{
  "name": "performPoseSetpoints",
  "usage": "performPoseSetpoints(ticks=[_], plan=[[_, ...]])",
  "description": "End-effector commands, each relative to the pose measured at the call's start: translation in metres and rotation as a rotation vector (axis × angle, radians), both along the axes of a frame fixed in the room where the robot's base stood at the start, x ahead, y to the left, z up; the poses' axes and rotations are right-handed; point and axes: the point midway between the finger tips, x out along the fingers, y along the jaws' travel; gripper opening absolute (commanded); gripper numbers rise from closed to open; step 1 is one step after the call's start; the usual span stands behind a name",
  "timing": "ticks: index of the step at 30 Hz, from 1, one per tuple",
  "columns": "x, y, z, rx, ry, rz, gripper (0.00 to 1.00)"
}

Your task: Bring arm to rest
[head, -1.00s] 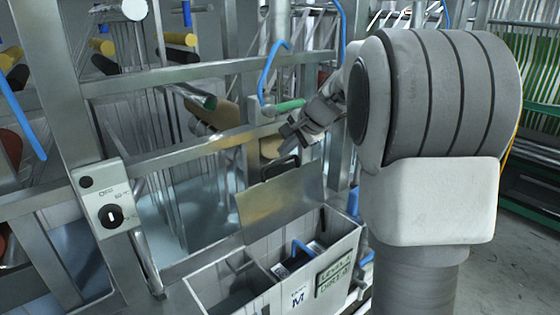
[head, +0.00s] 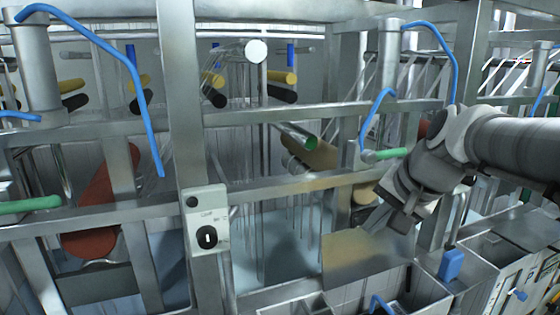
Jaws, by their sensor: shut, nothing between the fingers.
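My gripper (head: 372,222) is at the right of the head view, at the end of my grey arm, which comes in from the right edge. Its fingers point down and to the left and are shut with nothing between them. It appears in front of the metal frame, above a tan metal plate (head: 350,262). Whether it touches the frame cannot be told from this view.
A steel frame (head: 185,120) spans the view. A control box with a black knob (head: 207,225) is on its post. Blue hoses (head: 130,75), green-ended rods (head: 390,154) and a red roller (head: 97,205) are around it. Open bins (head: 425,292) stand below my gripper.

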Motion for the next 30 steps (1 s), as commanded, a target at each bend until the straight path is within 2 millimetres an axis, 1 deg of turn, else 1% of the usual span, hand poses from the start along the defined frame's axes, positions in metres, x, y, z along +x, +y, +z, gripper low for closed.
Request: performPoseSetpoints(ticks=[1,6,9,12,15,18,30], plan=[[-0.022,0.009,-0.003,-0.050,-0.004,0.060,0.00],[-0.087,0.026,-0.025,-0.231,-0.008,0.258,0.00],[-0.120,0.031,-0.041,-0.334,-0.009,0.364,0.00],[-0.144,0.031,-0.054,-0.419,-0.011,0.447,0.00],[-0.160,0.031,-0.065,-0.479,-0.011,0.504,0.00],[-0.167,0.030,-0.070,-0.510,-0.010,0.532,0.00],[-0.169,0.029,-0.072,-0.518,-0.008,0.540,0.00]])
